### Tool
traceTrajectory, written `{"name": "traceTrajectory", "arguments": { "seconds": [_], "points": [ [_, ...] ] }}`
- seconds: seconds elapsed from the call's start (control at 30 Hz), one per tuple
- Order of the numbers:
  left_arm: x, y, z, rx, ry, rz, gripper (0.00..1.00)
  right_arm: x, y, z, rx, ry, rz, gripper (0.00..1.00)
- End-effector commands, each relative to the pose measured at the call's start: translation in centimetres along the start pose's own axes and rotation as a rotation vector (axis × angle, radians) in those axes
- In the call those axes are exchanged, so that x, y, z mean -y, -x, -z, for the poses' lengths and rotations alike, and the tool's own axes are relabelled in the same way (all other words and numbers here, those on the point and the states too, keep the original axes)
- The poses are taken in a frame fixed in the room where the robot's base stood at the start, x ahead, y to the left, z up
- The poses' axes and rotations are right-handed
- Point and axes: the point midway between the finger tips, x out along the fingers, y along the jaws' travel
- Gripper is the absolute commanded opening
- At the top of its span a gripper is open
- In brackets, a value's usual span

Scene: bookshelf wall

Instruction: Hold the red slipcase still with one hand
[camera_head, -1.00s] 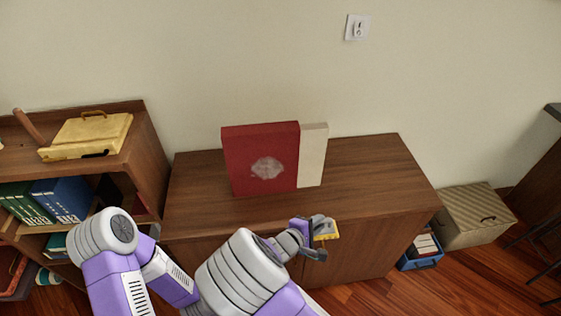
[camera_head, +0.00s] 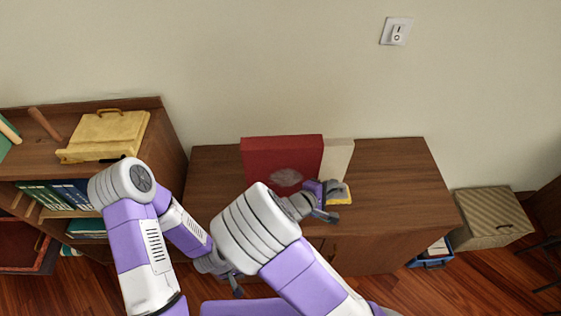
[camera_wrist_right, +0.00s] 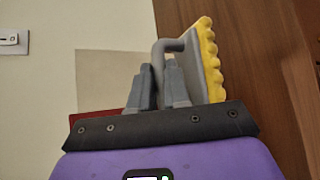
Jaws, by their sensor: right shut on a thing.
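The red slipcase (camera_head: 284,158) with a pale patch on its face stands upright on the brown cabinet top (camera_head: 400,170). A cream block (camera_head: 338,158), perhaps a book, sticks out at its right side. In the right wrist view the cream block (camera_wrist_right: 105,72) and a red strip of the slipcase (camera_wrist_right: 92,115) lie beyond my fingers. My right gripper (camera_wrist_right: 158,80) is shut on the grey handle of a tool with a wavy yellow edge (camera_wrist_right: 207,55). In the head view the right gripper (camera_head: 332,190) is in front of the cream block. My left gripper (camera_head: 234,284) is low, before the cabinet; its jaws are unclear.
A left shelf (camera_head: 172,150) carries a yellow case (camera_head: 105,135) and rows of binders (camera_head: 60,195). A striped box (camera_head: 490,215) and a blue crate (camera_head: 430,260) stand on the floor at right. The cabinet top's right part is clear.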

Motion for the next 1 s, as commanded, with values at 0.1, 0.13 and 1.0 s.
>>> {"name": "traceTrajectory", "arguments": {
  "seconds": [0.1, 0.13, 1.0],
  "points": [
    [-1.5, 4.0, -0.1, -0.001, 0.000, 0.000, 0.43, -3.6, 1.7, -1.7, 0.000, 0.000, -0.001, 0.00],
    [-1.8, 4.7, -0.2, -0.001, 0.000, 0.000, 0.43, -4.2, 2.0, -2.0, 0.000, 0.000, -0.001, 0.00],
    [-5.5, 14.6, -0.6, 0.000, 0.000, 0.000, 0.49, -13.0, 6.1, -6.2, 0.000, 0.000, 0.000, 0.00]
  ]
}}
